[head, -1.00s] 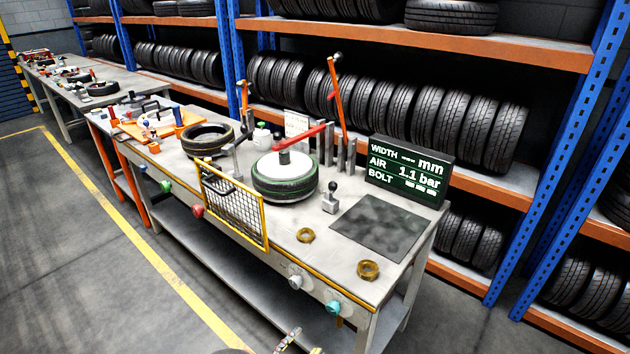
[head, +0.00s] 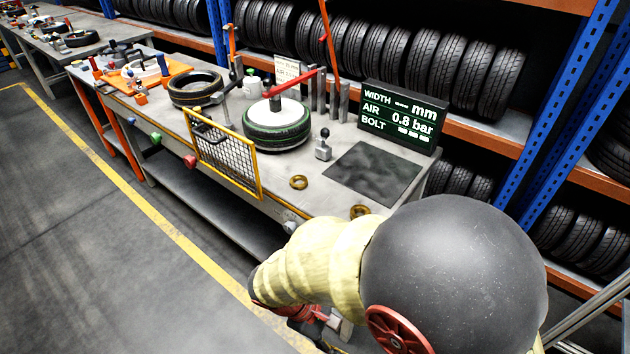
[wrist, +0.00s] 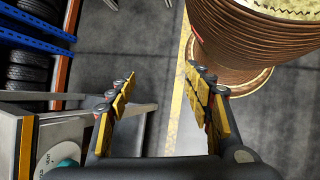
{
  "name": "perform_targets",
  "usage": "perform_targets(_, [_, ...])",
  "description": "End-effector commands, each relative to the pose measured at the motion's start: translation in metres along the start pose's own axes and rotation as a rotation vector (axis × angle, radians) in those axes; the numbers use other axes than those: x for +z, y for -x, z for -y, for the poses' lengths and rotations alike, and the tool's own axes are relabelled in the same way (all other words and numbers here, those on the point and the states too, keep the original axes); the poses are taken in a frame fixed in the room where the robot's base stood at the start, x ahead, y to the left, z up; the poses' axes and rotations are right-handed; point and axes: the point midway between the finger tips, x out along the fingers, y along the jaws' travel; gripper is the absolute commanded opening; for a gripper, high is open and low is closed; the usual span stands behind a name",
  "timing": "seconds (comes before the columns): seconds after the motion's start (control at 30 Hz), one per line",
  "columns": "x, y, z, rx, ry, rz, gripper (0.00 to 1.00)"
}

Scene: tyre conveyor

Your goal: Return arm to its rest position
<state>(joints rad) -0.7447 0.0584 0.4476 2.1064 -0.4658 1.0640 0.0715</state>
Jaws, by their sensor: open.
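My gripper (wrist: 160,82) is open and empty in the wrist view, with yellow pads on both fingers and bare grey floor between them. It hangs beside the workbench corner, which shows at the lower left of that view. In the head view my arm is folded close at the lower right, off the front edge of the workbench (head: 345,190). My arm hides the bench's near right corner there, and the fingers cannot be made out clearly.
On the bench stand a wheel (head: 277,138) under a red arm, a loose tyre (head: 196,88), a yellow mesh guard (head: 225,152) and a display (head: 399,117) reading AIR 0.8 bar. Brass rings (head: 298,182) lie near the front edge. The floor at left is clear.

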Motion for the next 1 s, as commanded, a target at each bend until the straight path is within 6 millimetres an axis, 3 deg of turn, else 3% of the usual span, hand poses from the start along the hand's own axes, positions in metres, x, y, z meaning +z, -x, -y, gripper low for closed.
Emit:
perform_targets(0.3, [0.06,0.065,-0.023,-0.284,-0.411,-0.354,0.51])
perform_targets(0.6, [0.134,0.114,-0.06,-0.379,-0.808,-0.653,0.51])
perform_targets(0.8, [0.194,0.135,-0.091,-0.314,-1.015,-0.787,0.51])
perform_targets(1.0, [0.216,0.133,-0.102,-0.289,-1.104,-0.804,0.51])
